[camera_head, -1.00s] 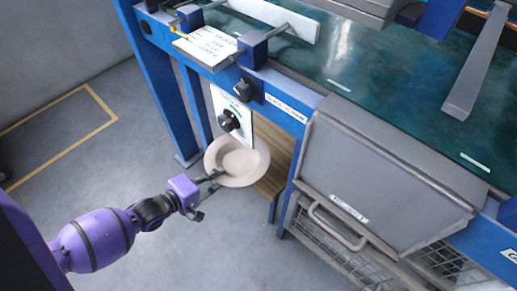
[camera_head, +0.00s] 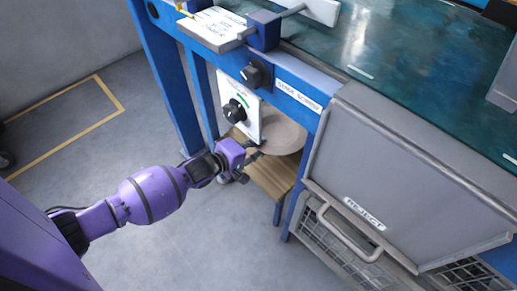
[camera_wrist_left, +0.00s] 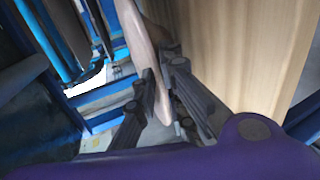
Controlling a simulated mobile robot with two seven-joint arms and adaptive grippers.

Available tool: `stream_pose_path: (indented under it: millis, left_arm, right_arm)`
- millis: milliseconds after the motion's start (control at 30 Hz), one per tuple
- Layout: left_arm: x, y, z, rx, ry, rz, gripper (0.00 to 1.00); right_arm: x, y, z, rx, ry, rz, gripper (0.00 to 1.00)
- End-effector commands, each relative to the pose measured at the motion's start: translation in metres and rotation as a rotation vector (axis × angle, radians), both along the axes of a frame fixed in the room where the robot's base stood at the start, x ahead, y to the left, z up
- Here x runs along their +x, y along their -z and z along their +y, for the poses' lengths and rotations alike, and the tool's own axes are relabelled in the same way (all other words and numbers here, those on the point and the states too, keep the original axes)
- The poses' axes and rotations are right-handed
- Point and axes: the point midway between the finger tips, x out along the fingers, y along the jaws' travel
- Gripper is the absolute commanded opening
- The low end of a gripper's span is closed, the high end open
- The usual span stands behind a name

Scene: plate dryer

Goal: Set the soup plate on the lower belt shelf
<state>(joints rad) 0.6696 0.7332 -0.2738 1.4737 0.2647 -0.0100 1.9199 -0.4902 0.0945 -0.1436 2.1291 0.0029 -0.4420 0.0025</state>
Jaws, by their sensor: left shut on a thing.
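The soup plate (camera_head: 284,137) is pale pinkish beige. In the head view it is partly hidden behind the white dial panel and a blue post, above the wooden shelf (camera_head: 268,180) under the machine. My left gripper (camera_head: 254,156) is shut on the plate's near rim. In the left wrist view the plate (camera_wrist_left: 146,45) shows nearly edge-on between the two dark fingers (camera_wrist_left: 162,88), with the wooden shelf (camera_wrist_left: 235,50) beside it. I cannot tell whether the plate touches the shelf. My right gripper is not in view.
The white dial panel (camera_head: 238,104) hangs just above my left gripper. A blue post (camera_head: 307,160) and the grey reject bin (camera_head: 395,185) stand right of the shelf. A wire basket (camera_head: 345,250) is below the bin.

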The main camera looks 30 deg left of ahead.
Motion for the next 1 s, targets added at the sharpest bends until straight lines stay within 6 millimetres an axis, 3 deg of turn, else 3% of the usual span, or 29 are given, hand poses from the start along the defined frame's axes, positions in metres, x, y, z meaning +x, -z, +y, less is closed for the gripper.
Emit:
stream_pose_path:
  millis: [33, 100, 467, 500, 633, 1000]
  left_arm:
    - [-0.0009, 0.0147, -0.0004, -0.001, 0.000, 0.003, 0.00]
    - [-0.0006, 0.0206, -0.0002, -0.001, 0.001, 0.001, 0.00]
    - [-0.0004, 0.0206, -0.0004, -0.002, 0.001, -0.001, 0.00]
    - [-0.0019, 0.0238, 0.0002, 0.000, 0.000, 0.004, 0.11]
    - [-0.0018, 0.0229, 0.0002, 0.000, 0.000, 0.003, 0.28]
    - [-0.0018, 0.0185, 0.0002, 0.001, 0.000, 0.003, 0.29]
  right_arm:
    - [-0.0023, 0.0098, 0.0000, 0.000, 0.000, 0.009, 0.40]
    - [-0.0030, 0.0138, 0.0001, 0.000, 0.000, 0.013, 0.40]
    - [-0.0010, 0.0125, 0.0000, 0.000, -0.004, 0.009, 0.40]
    - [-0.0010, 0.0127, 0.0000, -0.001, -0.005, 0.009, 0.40]
    - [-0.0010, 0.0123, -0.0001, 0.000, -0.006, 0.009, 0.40]
    - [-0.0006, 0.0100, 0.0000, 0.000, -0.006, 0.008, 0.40]
